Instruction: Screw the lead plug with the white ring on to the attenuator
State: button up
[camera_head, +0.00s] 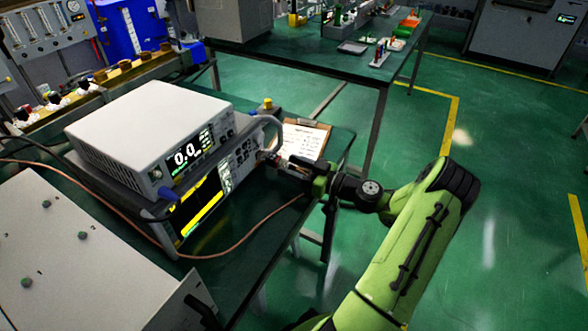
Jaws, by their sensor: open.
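The generator (206,205) is the lower instrument of a stack on the green table, with a lit yellow and dark screen and many keys. My gripper (273,159) is at the right end of its front panel, close to the connectors there. The jaws are open, though they look very small. The attenuator and the lead plug with the white ring cannot be told apart at the jaws. A copper-brown lead (240,247) runs over the table from the left and rises toward my gripper; its end is hidden there.
A white instrument (150,130) reading 0.0 sits on the generator. A blue plug (167,194) on a dark cable is at its front left. A clipboard (305,139) lies behind my gripper. A pale panelled box (85,265) fills the lower left. Green floor is free on the right.

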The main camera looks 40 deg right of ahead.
grip_shut()
dwell(0.3)
jog(key=shift+m, duration=0.4)
jog(key=shift+m+p, duration=1.2)
jog(key=shift+m, duration=1.3)
grip_release()
jog(key=p+v, duration=0.2)
jog(key=v, duration=1.3)
jog(key=shift+s+p, duration=0.3)
jog(key=shift+s, duration=0.05)
